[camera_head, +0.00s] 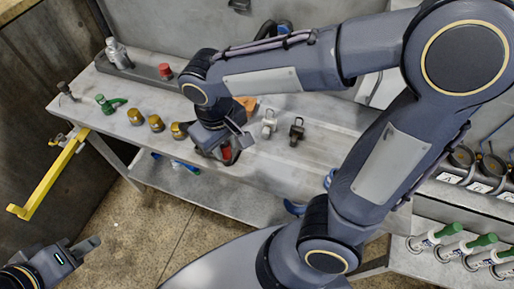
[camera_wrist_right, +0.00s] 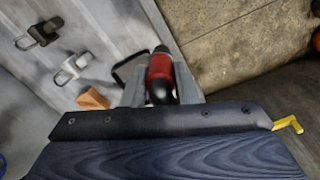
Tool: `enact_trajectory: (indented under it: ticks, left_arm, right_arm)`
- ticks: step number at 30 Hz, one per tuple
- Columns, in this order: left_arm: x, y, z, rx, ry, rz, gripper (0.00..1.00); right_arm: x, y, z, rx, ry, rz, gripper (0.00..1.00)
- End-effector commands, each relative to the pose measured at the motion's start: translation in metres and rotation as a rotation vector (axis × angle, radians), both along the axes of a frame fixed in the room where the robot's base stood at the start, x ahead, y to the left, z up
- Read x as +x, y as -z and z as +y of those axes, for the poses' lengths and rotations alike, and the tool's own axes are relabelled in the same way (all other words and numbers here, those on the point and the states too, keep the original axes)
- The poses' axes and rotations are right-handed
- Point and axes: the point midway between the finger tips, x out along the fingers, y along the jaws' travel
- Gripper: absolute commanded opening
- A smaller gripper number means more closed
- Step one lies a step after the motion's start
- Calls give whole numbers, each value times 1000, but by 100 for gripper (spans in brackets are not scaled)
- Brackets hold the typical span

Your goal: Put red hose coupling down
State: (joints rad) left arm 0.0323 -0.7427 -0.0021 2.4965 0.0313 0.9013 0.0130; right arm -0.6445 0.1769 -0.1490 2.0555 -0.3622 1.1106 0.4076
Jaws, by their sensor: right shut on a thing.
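The red hose coupling, red with a black end, is between the fingers of my right gripper (camera_head: 231,146). Only a small red part of the coupling (camera_head: 226,151) shows in the head view. The right wrist view shows the coupling (camera_wrist_right: 161,75) clasped between the two grey fingers, near the table's front edge. I cannot tell whether it touches the tabletop (camera_head: 330,110). My left gripper (camera_head: 80,252) is at the lower left over the floor, with its fingers apart and nothing between them.
On the table, several brass fittings (camera_head: 156,123) and a green-handled part (camera_head: 106,104) stand to the left. Two metal clamps (camera_head: 269,123) (camera_head: 296,131) stand right of my gripper. An orange block (camera_wrist_right: 93,98) lies close by. A yellow bar (camera_head: 48,178) juts out at the table's left end.

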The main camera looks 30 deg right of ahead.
Motion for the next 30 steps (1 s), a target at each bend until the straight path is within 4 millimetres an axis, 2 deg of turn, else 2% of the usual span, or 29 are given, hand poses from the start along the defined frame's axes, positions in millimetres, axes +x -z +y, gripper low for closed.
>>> enact_trajectory:
  ticks: [1, 6, 9, 12, 21, 25, 30]
  left_arm:
    - [0, -5, 0, 0, 0, 0, 34]
    - [0, -12, 0, 0, 0, 0, 34]
    - [0, -10, 0, 0, 0, 0, 34]
    - [0, -11, 0, 0, 0, 0, 34]
    - [0, -11, 0, 0, 0, 0, 34]
    - [0, -8, 0, 0, 0, 0, 34]
    - [0, -8, 0, 0, 0, 0, 34]
  right_arm:
    - [2, 3, -14, -1, 7, 3, 2]
    - [10, 23, -55, -1, 7, 3, 2]
    - [12, 46, -69, -3, 3, 5, 2]
    - [15, 61, -81, -1, 2, 4, 2]
    - [19, 84, -100, -1, 2, 3, 2]
    - [19, 105, -98, -2, -2, 3, 2]
    - [19, 113, -98, 1, -2, -2, 2]
